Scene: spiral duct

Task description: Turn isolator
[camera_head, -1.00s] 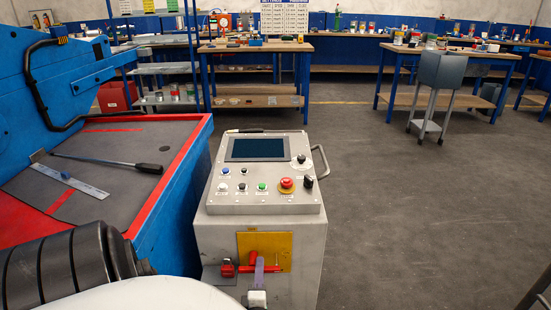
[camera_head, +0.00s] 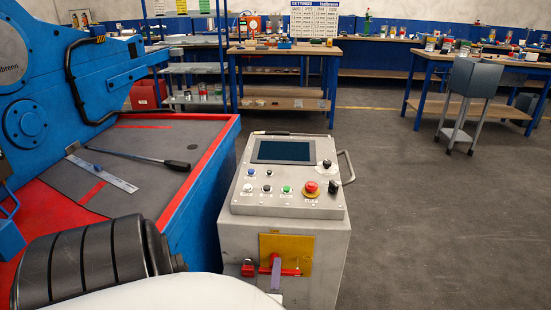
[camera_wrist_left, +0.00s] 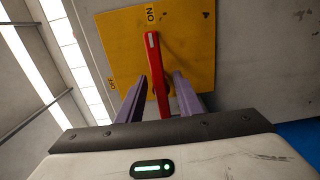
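The isolator is a red handle on a yellow plate (camera_head: 300,250) on the front of the grey control cabinet (camera_head: 232,240). In the left wrist view the red handle (camera_wrist_left: 158,65) points toward the ON mark on the yellow plate (camera_wrist_left: 120,45); the OFF mark is to the left. My left gripper (camera_head: 276,263) is in front of the plate. In the left wrist view its purple fingers (camera_wrist_left: 160,80) stand apart on either side of the handle, with a gap visible at least on the right. My right gripper is in no current view.
A red part (camera_head: 248,267) sits left of the plate. The cabinet top carries a screen (camera_head: 284,150), buttons and a red emergency stop (camera_head: 310,188). A blue machine (camera_head: 205,215) stands close on the left. The floor (camera_head: 420,220) to the right is clear.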

